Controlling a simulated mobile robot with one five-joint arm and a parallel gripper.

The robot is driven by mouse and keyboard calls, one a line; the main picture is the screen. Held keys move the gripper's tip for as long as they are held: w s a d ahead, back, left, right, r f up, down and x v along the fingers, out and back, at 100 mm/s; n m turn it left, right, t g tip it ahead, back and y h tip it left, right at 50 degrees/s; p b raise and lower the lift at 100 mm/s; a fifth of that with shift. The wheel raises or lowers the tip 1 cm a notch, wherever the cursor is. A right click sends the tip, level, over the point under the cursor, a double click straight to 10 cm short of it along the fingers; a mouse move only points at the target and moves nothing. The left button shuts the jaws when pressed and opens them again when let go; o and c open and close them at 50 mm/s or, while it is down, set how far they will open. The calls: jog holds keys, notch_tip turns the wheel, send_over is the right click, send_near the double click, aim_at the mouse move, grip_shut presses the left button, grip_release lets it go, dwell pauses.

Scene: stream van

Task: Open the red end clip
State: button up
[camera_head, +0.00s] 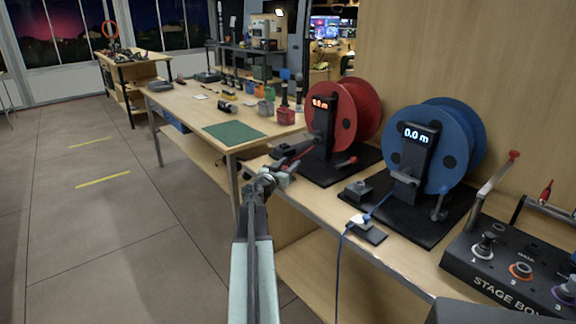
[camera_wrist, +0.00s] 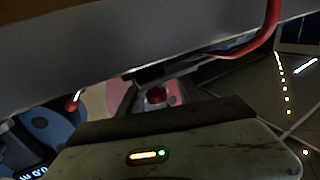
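The red reel (camera_head: 357,115) stands on a black base on the bench, its display reading 0.0 m. A red cable (camera_head: 300,156) runs from it toward the bench's front edge. There, a small grey clip (camera_head: 284,169) sits at the cable's end, partly hidden by my gripper (camera_head: 266,180). My gripper is at the clip's near left side; whether it touches cannot be told. In the wrist view, the red cable (camera_wrist: 268,32) curves at upper right and a small round red part (camera_wrist: 157,95) shows beyond a dark edge. The fingertips are not clear, so the opening cannot be told.
To the right stand the blue reel (camera_head: 436,145), with a blue cable and a white clip (camera_head: 361,221), and the stage box (camera_head: 515,270). A table with a green mat (camera_head: 234,132) stands behind. The floor (camera_head: 110,220) at left is clear.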

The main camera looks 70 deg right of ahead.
jog(key=a, duration=0.2)
jog(key=w+a, duration=0.1)
jog(key=a, duration=0.4)
jog(key=shift+w+a, duration=0.2)
jog(key=shift+a, duration=0.2)
jog(key=shift+d, duration=0.1)
